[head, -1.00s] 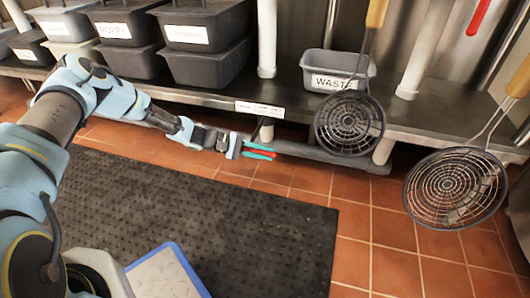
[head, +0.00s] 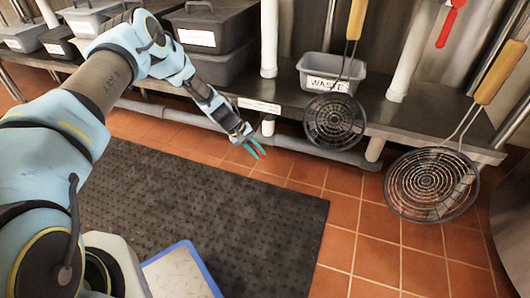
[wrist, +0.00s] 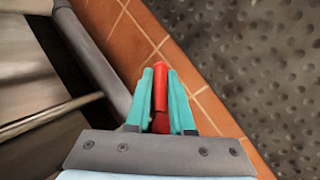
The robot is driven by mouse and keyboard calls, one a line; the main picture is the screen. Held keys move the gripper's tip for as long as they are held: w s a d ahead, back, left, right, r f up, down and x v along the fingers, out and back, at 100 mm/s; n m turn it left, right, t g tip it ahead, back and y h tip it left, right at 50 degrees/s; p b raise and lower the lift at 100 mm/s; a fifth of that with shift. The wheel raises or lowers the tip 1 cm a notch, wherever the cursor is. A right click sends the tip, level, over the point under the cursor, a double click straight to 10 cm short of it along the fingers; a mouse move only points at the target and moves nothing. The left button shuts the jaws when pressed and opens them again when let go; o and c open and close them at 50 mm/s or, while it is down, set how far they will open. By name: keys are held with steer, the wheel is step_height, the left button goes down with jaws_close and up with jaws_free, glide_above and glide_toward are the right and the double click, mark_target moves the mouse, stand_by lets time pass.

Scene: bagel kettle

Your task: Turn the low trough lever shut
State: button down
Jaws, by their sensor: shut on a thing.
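The red lever (wrist: 160,90) sits between the two teal fingers of my gripper (wrist: 160,100) in the wrist view, and the gripper is shut on it. In the head view, my gripper (head: 255,149) is low in front of the counter, by the grey horizontal pipe (head: 330,154), pointing down and to the right. Only a little red of the lever shows between the fingers there. The lever's base and its joint to the pipe are hidden behind my gripper and wrist.
A steel counter (head: 400,128) with a grey WASTE bin (head: 318,72) stands above. Two round strainers (head: 335,121) hang at the right, the larger (head: 433,185) lower.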

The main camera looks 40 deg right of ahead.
steer(key=shift+w+a+f+m+t+y+p, duration=0.25)
steer(key=shift+w+t+y+p, duration=0.35)
steer(key=shift+t, duration=0.45)
steer(key=shift+w+a+f+m+t+y+p, duration=0.1)
steer(key=shift+w+a+t+y+p, duration=0.3)
steer(key=shift+t+y, duration=0.55)
steer(key=shift+w+a+f+m+t+y+p, duration=0.2)
steer(key=shift+w+a+t+y+p, duration=0.25)
steer(key=shift+t, duration=0.75)
steer(key=shift+w+d, duration=0.1)
steer(key=shift+d, duration=0.05)
steer(key=c, duration=0.8)
jaws_free()
steer(key=p+v, duration=0.3)
steer(key=v, duration=0.7)
steer(key=shift+r, duration=0.35)
